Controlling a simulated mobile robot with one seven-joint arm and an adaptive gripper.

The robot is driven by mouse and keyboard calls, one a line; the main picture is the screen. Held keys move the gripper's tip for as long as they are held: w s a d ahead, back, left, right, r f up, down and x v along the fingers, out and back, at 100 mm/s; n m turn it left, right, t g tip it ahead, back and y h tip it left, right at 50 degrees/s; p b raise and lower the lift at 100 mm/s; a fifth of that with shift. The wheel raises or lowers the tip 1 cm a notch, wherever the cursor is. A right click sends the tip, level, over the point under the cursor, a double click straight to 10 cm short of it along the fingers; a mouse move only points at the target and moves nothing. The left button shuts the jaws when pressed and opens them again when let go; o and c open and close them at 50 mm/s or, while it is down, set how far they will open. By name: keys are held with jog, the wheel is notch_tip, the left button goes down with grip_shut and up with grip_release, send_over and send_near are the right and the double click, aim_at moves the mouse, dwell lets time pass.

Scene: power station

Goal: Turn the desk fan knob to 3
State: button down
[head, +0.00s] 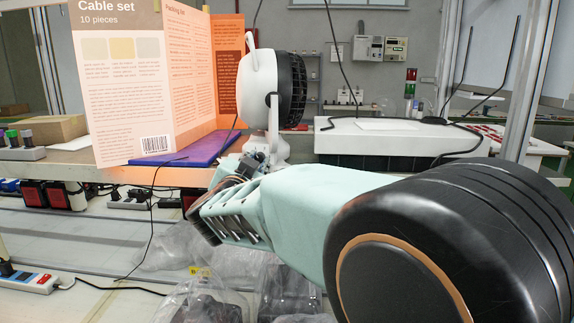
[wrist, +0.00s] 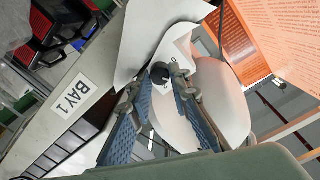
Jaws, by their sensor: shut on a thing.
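The white desk fan (head: 258,85) with a black grille stands on the bench in the head view, its grille facing right. In the wrist view, its white base and body (wrist: 182,48) fill the upper middle. The dark, round fan knob (wrist: 160,71) sits on the base. My gripper (wrist: 156,84) has its blue-padded fingers around the knob, with the tips shut on it. In the head view my gripper (head: 250,163) is at the foot of the fan, and the knob is hidden there. The knob's setting cannot be read; small marks near it are illegible.
A standing "Cable set" card (head: 125,85) is left of the fan, beside a blue-purple flat item (head: 185,147). A "BAY 1" label (wrist: 70,107) marks the bench edge. Black cables hang nearby. Plastic-wrapped items (head: 200,295) lie below. A white-topped table (head: 390,135) stands behind.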

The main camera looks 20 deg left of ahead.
jog(key=shift+m+b, duration=0.3)
jog(key=shift+m, duration=0.7)
jog(key=c, duration=1.8)
grip_release()
jog(key=shift+o, duration=0.2)
